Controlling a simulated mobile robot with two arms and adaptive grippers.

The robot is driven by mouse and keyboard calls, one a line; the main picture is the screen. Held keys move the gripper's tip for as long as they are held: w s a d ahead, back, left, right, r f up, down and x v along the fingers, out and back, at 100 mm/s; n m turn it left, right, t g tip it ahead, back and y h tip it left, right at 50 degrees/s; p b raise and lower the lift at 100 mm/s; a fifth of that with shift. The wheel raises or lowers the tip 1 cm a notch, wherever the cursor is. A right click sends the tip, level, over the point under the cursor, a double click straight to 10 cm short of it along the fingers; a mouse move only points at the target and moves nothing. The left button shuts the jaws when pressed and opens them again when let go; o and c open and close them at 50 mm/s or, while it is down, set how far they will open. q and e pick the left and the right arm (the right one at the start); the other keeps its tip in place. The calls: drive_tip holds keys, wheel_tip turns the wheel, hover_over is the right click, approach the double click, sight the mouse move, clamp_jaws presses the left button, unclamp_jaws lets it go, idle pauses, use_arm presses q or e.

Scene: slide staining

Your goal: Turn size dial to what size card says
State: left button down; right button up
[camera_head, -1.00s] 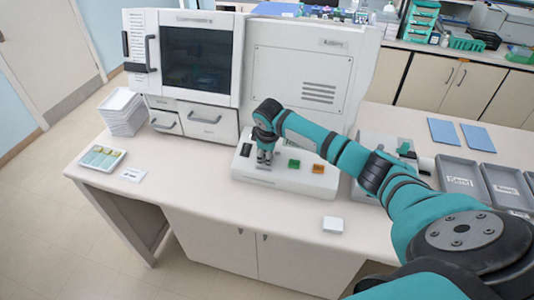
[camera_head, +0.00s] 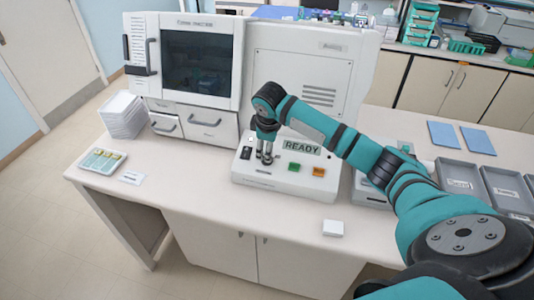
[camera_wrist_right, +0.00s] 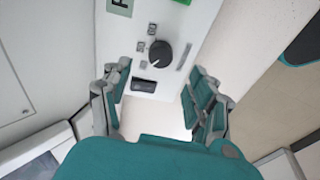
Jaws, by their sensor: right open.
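The control box (camera_head: 285,178) stands on the bench before the large machine. Its black round size dial (camera_wrist_right: 160,54) shows in the wrist view, with a pale pointer mark and small printed marks at its left side. In the head view my gripper hides the dial. My right gripper (camera_wrist_right: 160,104) is open and empty; its fingers point down at the box in the head view (camera_head: 266,160), and the dial lies beyond the fingertips, apart from them. A small printed card (camera_head: 130,178), perhaps the size card, lies on the bench at left; its text is too small to read.
The box also has a black rocker switch (camera_wrist_right: 144,86), a green button (camera_head: 293,167), an orange button (camera_head: 318,171) and a lit READY display (camera_head: 302,147). A slide tray (camera_head: 102,161) lies at left. A white block (camera_head: 333,228) sits near the front edge. Grey trays (camera_head: 459,177) stand at right.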

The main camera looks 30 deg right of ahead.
drive_tip(key=v, duration=0.5)
idle(0.4)
